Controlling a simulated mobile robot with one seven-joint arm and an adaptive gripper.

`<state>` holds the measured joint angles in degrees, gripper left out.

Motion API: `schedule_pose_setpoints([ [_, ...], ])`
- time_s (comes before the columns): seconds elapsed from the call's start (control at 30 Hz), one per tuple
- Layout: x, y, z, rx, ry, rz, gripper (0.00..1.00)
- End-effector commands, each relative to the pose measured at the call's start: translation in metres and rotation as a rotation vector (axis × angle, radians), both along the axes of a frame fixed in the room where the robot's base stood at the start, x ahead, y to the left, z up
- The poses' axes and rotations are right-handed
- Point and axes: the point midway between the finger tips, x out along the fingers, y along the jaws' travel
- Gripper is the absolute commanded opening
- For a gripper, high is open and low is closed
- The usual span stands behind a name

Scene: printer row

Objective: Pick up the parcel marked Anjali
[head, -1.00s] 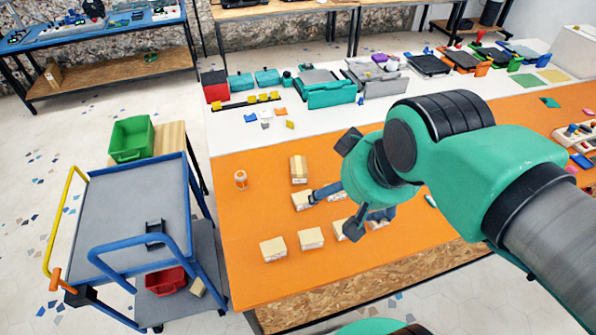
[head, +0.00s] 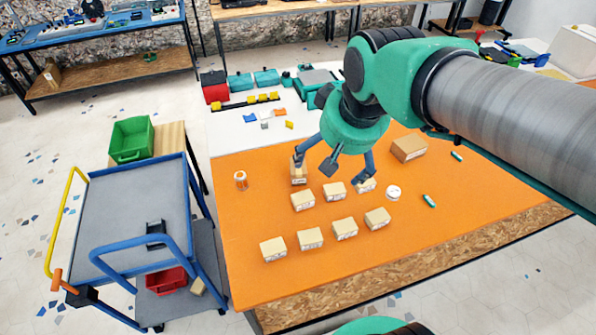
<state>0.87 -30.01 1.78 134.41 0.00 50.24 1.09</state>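Several small tan parcels with white labels lie on the orange table top (head: 240,285). The labels are too small to read, so I cannot tell which is marked Anjali. The front row has parcels at left (head: 273,250), centre-left (head: 310,239), centre-right (head: 345,230) and right (head: 377,219). Behind are a left parcel (head: 303,202), a middle parcel (head: 335,192) and a right parcel (head: 366,187). A further parcel (head: 299,179) stands at the back left, partly covered by a finger. My gripper (head: 335,168) is open and empty, fingers spread over the back parcels.
A larger box (head: 409,149) sits behind right. A white round item (head: 393,192), a teal item (head: 429,201) and an orange-and-white bottle (head: 240,180) also stand or lie on the table. A blue-railed trolley (head: 130,205) is at left. The table's front right is clear.

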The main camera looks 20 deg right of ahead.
Motion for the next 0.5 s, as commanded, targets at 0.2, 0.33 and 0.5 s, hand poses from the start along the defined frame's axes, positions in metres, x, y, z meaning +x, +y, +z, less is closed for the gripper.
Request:
schedule_pose_setpoints([
  [0.2, 0.052, -0.005, -0.003, 0.005, 0.049, -0.020, 0.97],
  [0.33, 0.083, -0.008, -0.009, 0.008, 0.076, -0.031, 0.97],
  [0.5, 0.123, -0.013, -0.020, 0.012, 0.108, -0.046, 0.97],
])
